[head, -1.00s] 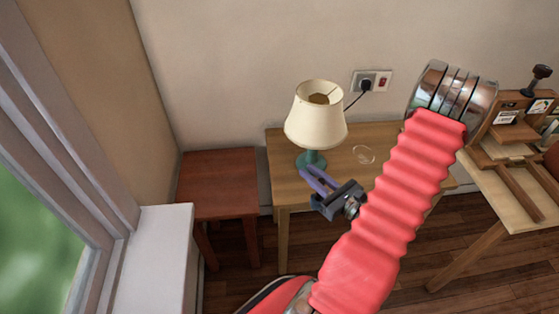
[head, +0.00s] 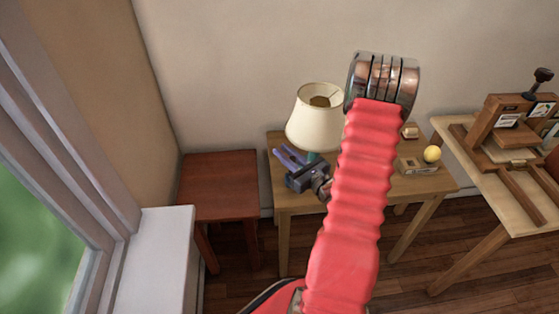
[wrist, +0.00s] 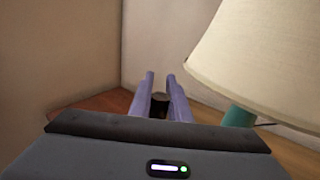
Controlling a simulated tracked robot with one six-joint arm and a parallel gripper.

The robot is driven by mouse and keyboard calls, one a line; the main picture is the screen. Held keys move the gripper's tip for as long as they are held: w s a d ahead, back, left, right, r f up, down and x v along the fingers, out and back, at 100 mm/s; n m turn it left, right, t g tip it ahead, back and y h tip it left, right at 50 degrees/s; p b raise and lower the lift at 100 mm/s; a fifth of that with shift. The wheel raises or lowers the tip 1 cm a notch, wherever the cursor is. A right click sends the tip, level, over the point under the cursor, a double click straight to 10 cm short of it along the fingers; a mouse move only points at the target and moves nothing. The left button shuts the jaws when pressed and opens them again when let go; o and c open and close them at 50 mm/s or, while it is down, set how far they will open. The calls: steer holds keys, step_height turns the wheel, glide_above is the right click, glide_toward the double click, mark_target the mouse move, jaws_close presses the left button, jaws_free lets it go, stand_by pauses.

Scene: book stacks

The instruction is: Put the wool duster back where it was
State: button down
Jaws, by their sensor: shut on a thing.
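My gripper (head: 281,150) has two purple fingers and is over the left part of the wooden table, just left of the lamp. In the wrist view my gripper (wrist: 160,76) is shut on a small dark thing between its fingers, which I take for the wool duster (wrist: 159,104). Most of it is hidden by the gripper, and its shape cannot be told. In the head view it cannot be made out. The red-brown stool (head: 218,172) stands left of the table, its top bare in the head view.
A lamp with a cream shade (head: 316,118) stands close right of my gripper; it also shows in the wrist view (wrist: 265,60). A yellow ball (head: 432,153) and a small box (head: 418,167) are on the table's right (head: 440,183). A wooden press (head: 510,125) stands farther right. A white sill (head: 160,250) is front left.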

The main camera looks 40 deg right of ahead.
steer(key=shift+w, duration=0.15)
steer(key=shift+w+f, duration=0.25)
steer(key=shift+f, duration=0.65)
steer(key=shift+w+f, duration=0.2)
steer(key=shift+f, duration=0.65)
steer(key=c, duration=1.7)
jaws_free()
steer(key=shift+o, duration=0.2)
steer(key=s, duration=1.2)
steer(key=shift+a, duration=0.1)
